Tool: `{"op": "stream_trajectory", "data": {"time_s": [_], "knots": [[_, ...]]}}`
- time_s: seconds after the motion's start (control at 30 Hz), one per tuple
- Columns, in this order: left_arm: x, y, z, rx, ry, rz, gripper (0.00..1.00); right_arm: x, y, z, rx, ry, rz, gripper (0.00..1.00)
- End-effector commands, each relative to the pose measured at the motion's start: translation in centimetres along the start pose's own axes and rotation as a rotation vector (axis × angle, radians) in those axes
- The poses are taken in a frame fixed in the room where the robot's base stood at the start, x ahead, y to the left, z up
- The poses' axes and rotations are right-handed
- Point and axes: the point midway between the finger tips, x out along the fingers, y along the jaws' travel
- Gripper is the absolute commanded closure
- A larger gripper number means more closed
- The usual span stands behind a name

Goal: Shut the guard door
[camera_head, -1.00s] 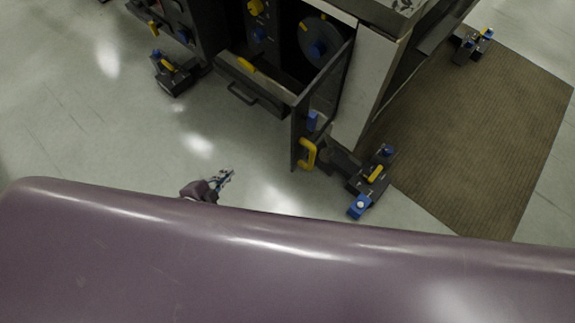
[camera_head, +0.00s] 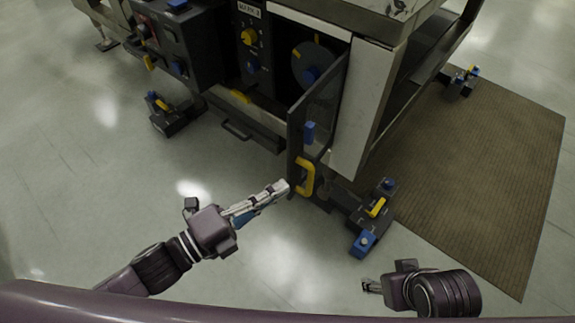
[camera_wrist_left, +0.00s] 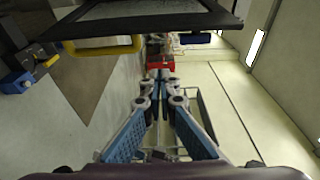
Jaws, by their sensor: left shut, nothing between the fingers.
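The guard door (camera_head: 318,107), a dark frame with a see-through pane, stands open, swung out from the machine's front. Its yellow handle (camera_head: 306,178) is low near the free edge. My left gripper (camera_head: 283,187) is shut and empty, its tips just left of the door's lower free edge in the head view; I cannot tell whether they touch. In the left wrist view the closed fingers (camera_wrist_left: 160,78) lie below the door's dark frame (camera_wrist_left: 150,22), with the yellow handle (camera_wrist_left: 95,47) to their left. My right gripper (camera_head: 370,286) shows small at the bottom; its jaws are unclear.
The machine opening holds a round plate (camera_head: 312,62) with a blue knob. A drawer-like ledge (camera_head: 240,125) is left of the door. A dark foot block with blue and yellow parts (camera_head: 372,215) stands right of the handle. A brown mat (camera_head: 470,190) lies right; floor left is clear.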

Motion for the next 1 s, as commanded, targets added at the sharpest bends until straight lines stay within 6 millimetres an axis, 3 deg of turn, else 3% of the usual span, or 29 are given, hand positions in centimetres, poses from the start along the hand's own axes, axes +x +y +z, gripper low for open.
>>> {"op": "stream_trajectory", "data": {"time_s": [0.43, 0.7, 1.0], "knots": [[7.5, 0.0, 0.1, 0.000, -0.001, -0.002, 1.00, 0.7, 0.0, 0.2, 0.000, -0.001, 0.000, 0.48], [6.1, 0.2, 3.4, 0.001, -0.002, 0.002, 1.00, 1.2, 0.0, 0.4, -0.001, -0.001, 0.001, 0.48], [5.9, 0.1, 3.9, -0.002, -0.002, 0.001, 1.00, 1.2, 0.0, 0.4, -0.001, -0.001, 0.000, 0.48]]}}
